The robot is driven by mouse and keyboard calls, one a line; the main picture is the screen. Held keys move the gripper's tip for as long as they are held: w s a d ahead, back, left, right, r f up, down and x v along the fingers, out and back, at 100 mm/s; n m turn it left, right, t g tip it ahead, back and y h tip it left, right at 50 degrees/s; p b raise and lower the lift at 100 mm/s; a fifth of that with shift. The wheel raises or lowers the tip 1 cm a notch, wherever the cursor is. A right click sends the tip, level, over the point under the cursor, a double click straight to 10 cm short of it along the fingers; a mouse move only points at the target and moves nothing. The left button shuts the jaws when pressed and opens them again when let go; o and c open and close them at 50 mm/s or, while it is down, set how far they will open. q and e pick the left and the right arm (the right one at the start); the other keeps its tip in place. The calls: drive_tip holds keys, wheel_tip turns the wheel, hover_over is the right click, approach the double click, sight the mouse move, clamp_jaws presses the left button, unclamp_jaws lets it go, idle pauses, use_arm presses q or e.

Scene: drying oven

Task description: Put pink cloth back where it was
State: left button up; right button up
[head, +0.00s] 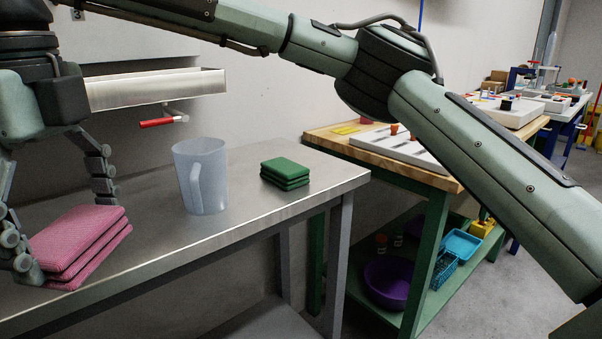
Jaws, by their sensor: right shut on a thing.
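The pink cloth (84,246), a folded stack, is at the left end of the metal table, at or just above its top; I cannot tell if it touches. My right gripper (66,232) reaches down over it from above, with one finger on the near left side and the other behind it, shut on the cloth. The gripper's upper part is cut off by the left picture edge. My left gripper is not in view.
A translucent jug (207,180) stands right of the pink cloth. A folded green cloth (285,172) lies farther right on the metal table (255,212). A tray-like ledge with a red handle (157,123) juts out above. A wooden-topped workbench (330,135) stands at right.

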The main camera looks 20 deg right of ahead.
drive_tip(key=w+d+f+n, duration=0.1)
drive_tip(key=d+f+n, duration=0.2)
drive_tip(key=d+n, duration=0.3)
drive_tip(key=w+d+f+n, duration=0.2)
drive_tip(key=d+f+n, duration=0.2)
drive_tip(key=d+n, duration=0.3)
drive_tip(key=w+d+f+n, duration=0.2)
drive_tip(key=d+n, duration=0.5)
drive_tip(key=d, duration=0.6)
drive_tip(key=shift+w+d+f, duration=0.15)
drive_tip(key=shift+d+f, duration=0.1)
drive_tip(key=shift+f, duration=0.5)
